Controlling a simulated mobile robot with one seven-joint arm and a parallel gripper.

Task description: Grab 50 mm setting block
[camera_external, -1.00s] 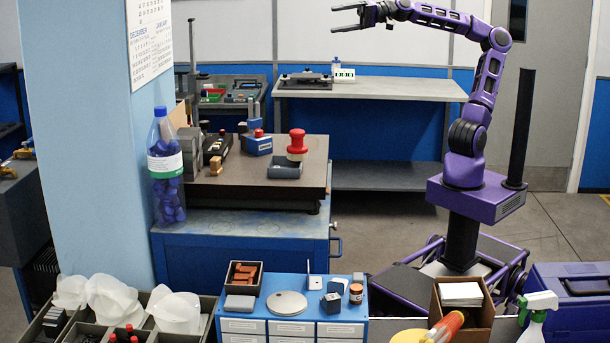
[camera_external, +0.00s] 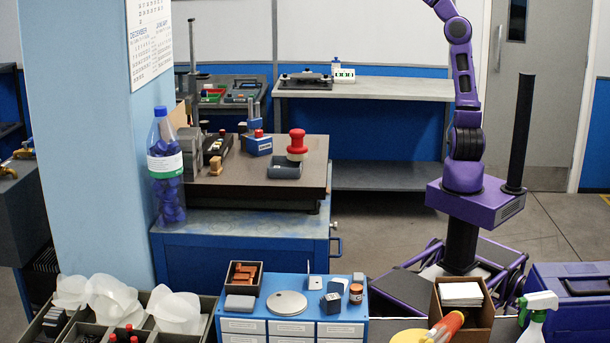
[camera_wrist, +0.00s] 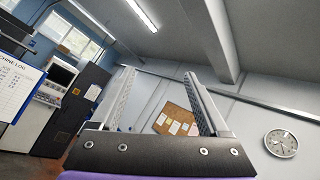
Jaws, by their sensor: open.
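No block in view can be picked out for sure as the 50 mm setting block; no size marking is readable. Several small blocks and tools stand on the dark surface plate (camera_external: 245,184), among them a tall grey block (camera_external: 189,153) at its left end and a tan block (camera_external: 215,146). My gripper (camera_wrist: 160,78) shows in the wrist view, its two fingers wide apart with nothing between them. It points up toward the wall and ceiling, away from the bench. In the external view my gripper is above the top edge, out of the picture.
A red-knobbed tool (camera_external: 297,146) and a blue-based tool (camera_external: 258,143) stand on the plate. A plastic bottle (camera_external: 166,170) stands by the pillar (camera_external: 85,130). A blue drawer unit (camera_external: 270,322) is in front. The back bench (camera_external: 400,89) is mostly clear.

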